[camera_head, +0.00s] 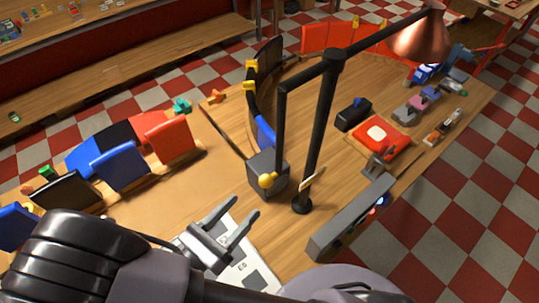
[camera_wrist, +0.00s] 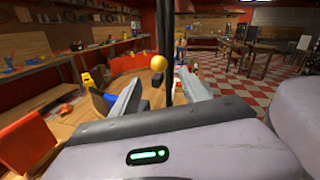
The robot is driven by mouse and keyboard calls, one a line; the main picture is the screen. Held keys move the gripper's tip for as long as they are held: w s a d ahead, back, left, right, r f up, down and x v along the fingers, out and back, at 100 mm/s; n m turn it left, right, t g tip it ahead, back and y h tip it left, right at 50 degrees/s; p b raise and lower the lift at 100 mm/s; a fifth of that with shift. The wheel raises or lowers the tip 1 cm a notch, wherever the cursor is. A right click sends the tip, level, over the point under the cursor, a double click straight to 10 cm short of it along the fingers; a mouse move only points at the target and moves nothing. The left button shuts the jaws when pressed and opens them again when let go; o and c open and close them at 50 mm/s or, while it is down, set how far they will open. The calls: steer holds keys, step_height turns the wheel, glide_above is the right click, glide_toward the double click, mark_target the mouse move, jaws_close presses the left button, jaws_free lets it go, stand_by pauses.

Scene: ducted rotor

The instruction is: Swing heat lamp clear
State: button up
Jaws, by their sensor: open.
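The heat lamp stands on a black post (camera_head: 322,130) with a round foot. A black crossarm (camera_head: 385,37) on top carries a copper shade (camera_head: 421,38) at its far right end. My gripper (camera_head: 244,207) is open and empty, left of the post and short of the knob. In the wrist view the knob (camera_wrist: 158,62) shows between the fingertips of my gripper (camera_wrist: 159,76), apart from them, with a dark upright behind it.
A red pad with a white centre (camera_head: 376,133) lies under the shade's side of the table. A grey block (camera_head: 270,173) sits close behind the knob. A long grey box (camera_head: 350,215) lies at the right edge. Curved panels (camera_head: 265,75) stand at the back left; a white printed sheet (camera_head: 243,262) lies below my gripper.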

mark_target(274, 173)
steer(key=x, duration=1.3)
steer(key=shift+c, duration=0.4)
jaws_close()
stand_by(0.4)
